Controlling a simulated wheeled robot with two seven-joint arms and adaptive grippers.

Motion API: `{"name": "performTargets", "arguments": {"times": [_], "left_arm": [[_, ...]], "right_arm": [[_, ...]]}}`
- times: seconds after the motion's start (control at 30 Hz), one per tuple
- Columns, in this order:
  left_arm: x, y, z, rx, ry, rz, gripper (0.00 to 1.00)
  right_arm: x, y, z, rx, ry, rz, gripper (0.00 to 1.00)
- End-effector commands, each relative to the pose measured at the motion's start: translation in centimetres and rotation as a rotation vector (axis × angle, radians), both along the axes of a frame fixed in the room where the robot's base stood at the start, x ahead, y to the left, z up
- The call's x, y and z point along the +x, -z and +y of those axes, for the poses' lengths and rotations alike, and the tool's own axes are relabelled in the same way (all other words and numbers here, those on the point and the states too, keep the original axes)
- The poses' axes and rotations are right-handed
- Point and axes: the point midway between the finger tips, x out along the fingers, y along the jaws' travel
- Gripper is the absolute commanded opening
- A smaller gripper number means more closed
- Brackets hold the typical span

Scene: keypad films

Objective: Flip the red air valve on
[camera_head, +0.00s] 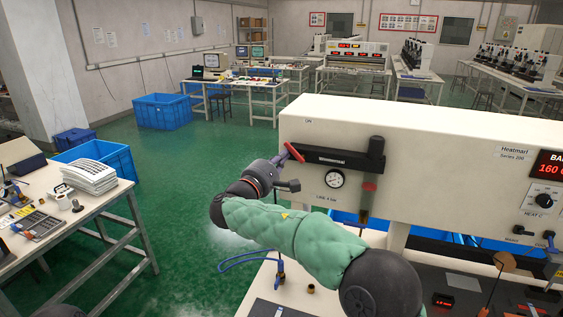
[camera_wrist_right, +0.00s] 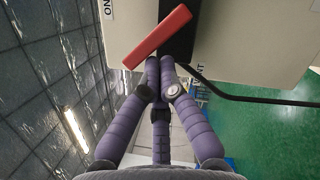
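The red air valve handle (camera_head: 294,152) is a short bar at the left end of a black unit (camera_head: 335,157) on the cream machine's front panel. It stands tilted. In the right wrist view the red handle (camera_wrist_right: 158,37) lies slantwise just beyond my fingertips. My right gripper (camera_head: 280,160) is at the handle's lower left. In the wrist view its purple fingers (camera_wrist_right: 161,62) are drawn together with nothing visible between them. The tips are very close to the handle's edge; I cannot tell if they touch it. My left gripper is not in view.
A round gauge (camera_head: 334,179) and a clear bowl with red top (camera_head: 368,192) sit below the black unit. A dark hose (camera_wrist_right: 250,97) runs beside the fingers in the wrist view. A cluttered workbench (camera_head: 110,205) stands at left, with open green floor between.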

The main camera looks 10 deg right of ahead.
Motion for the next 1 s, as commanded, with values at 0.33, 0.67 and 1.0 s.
{"name": "performTargets", "arguments": {"times": [0.33,0.67,1.0], "left_arm": [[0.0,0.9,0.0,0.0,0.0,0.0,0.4],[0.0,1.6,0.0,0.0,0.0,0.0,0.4],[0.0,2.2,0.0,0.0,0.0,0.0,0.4]], "right_arm": [[-0.1,-0.6,-0.1,0.108,0.0,-0.067,0.0],[-0.2,-1.2,-0.3,0.208,-0.001,-0.129,0.0],[-0.4,-1.7,-0.6,0.31,0.001,-0.191,0.0]]}}
